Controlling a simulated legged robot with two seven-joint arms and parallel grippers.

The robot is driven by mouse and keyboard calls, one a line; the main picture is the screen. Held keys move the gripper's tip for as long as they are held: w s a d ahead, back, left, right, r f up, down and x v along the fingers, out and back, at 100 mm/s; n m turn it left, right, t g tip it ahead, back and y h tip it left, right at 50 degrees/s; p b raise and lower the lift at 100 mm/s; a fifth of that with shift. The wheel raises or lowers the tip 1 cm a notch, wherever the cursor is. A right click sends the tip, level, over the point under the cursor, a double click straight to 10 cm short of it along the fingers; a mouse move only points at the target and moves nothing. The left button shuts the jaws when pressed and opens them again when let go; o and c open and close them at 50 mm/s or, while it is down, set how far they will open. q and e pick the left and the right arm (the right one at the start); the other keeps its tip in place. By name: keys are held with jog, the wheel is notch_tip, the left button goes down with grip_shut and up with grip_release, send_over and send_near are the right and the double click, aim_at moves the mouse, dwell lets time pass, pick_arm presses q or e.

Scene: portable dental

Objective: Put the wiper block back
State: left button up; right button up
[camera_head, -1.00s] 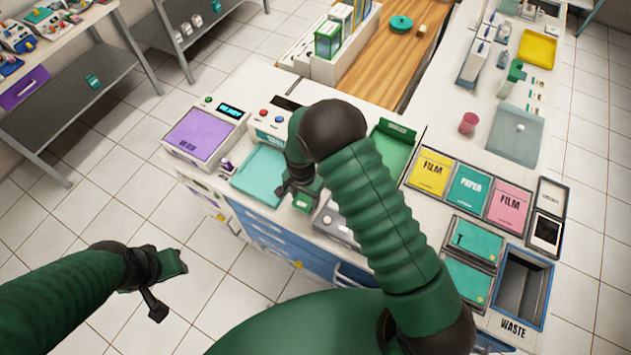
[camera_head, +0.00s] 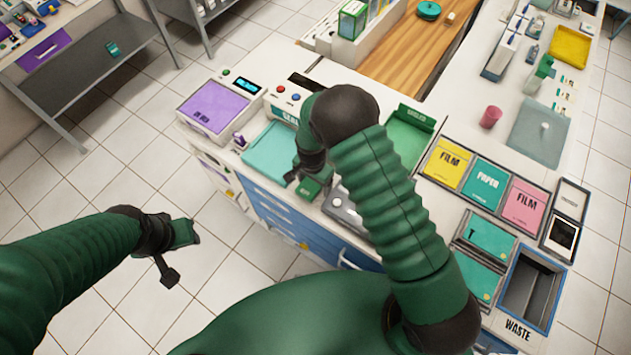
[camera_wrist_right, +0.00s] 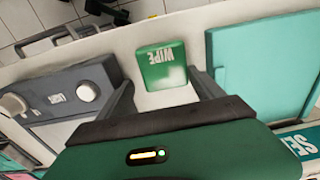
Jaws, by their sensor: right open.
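The wiper block is a green block marked WIPE (camera_wrist_right: 162,65) on the white counter, between a grey knobbed device and a teal tray. In the head view its green top (camera_head: 309,189) shows just below my right gripper (camera_head: 304,176). In the right wrist view my right gripper (camera_wrist_right: 163,88) is open, its two fingers apart, with the block just ahead of and between the fingertips. I cannot tell whether the fingers touch it. My left gripper (camera_head: 178,256) is open and empty over the floor, left of the counter.
The teal tray (camera_head: 268,150) and a purple-topped device (camera_head: 213,106) lie left of the block. The grey knobbed device (camera_wrist_right: 60,98) is close on the other side. A green tray (camera_head: 408,145), film and paper bins and a waste bin (camera_head: 530,290) stand farther right.

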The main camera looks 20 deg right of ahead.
jog(key=shift+a+r, duration=0.2)
jog(key=shift+a, duration=1)
jog(key=shift+a+r, duration=0.15)
jog(key=shift+r, duration=0.1)
jog(key=r, duration=0.2)
jog(key=d+r+b, duration=0.1)
jog(key=r, duration=0.4)
jog(key=shift+d+r+b, duration=0.2)
jog(key=shift+d+b, duration=0.15)
jog(key=shift+b, duration=0.05)
notch_tip(320, 180, up, 4)
send_over(311, 186)
pick_arm(q)
jog(key=shift+a+f, duration=0.35)
jog(key=shift+f, duration=0.3)
jog(key=shift+a+f, duration=0.35)
jog(key=shift+f, duration=0.25)
pick_arm(e)
jog(key=s+d+r+n+t, duration=0.1)
jog(key=s+d+r+n, duration=0.1)
jog(key=s+n, duration=0.3)
jog(key=s+d+r+n+t, duration=0.1)
jog(key=s+d+r+n, duration=0.2)
jog(key=s, duration=0.7)
jog(key=shift+r+n, duration=0.8)
jog(key=shift+n, duration=0.4)
